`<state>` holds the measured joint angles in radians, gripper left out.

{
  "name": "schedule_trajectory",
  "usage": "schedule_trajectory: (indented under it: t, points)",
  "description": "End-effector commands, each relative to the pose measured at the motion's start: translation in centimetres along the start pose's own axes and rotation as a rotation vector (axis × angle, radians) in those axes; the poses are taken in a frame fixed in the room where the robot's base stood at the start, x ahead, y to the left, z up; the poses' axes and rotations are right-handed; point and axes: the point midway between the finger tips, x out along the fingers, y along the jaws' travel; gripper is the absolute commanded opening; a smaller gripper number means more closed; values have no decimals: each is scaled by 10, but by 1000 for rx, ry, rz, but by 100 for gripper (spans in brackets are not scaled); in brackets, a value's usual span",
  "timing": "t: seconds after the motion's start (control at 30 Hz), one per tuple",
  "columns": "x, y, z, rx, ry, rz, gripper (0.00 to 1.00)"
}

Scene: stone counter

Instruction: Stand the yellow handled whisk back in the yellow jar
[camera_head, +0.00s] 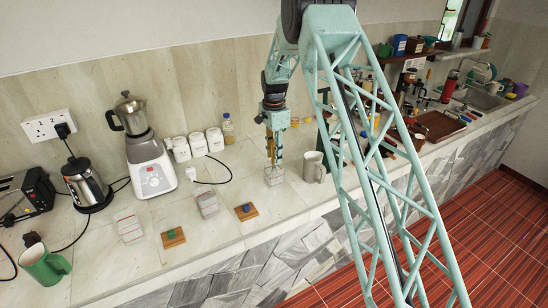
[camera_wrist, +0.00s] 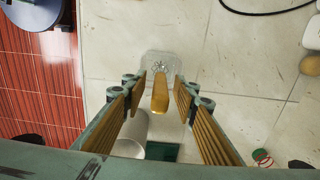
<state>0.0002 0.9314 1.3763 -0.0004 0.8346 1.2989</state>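The yellow-handled whisk (camera_wrist: 160,92) shows in the wrist view with its handle end toward the camera and wires at the far end. The wires overlap a clear, pale container (camera_wrist: 150,61), which seems to be a jar; no yellow marking shows on it. I cannot tell how deep the wires sit. In the head view this pale container (camera_head: 275,176) stands on the counter just below my gripper (camera_head: 272,150). In the wrist view my gripper (camera_wrist: 161,92) is open, with one finger on each side of the handle and a gap on both sides.
Two similar pale containers (camera_head: 206,201) (camera_head: 128,226) stand to the left. Small wooden squares bear a blue knob (camera_head: 246,210) and a green knob (camera_head: 172,237). A grey mug (camera_head: 314,167) stands close at right. A blender (camera_head: 146,155) and white canisters (camera_head: 197,144) stand behind.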

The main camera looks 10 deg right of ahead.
Motion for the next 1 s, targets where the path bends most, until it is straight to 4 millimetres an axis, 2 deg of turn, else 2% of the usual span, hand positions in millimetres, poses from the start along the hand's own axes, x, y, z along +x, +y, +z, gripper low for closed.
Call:
schedule_trajectory:
  t: [0.27,0.7,1.0]
  points:
    - [-30,-1,0,0,1,-2,27]
    - [-91,0,0,0,0,0,27]
    - [-111,0,0,0,0,0,27]
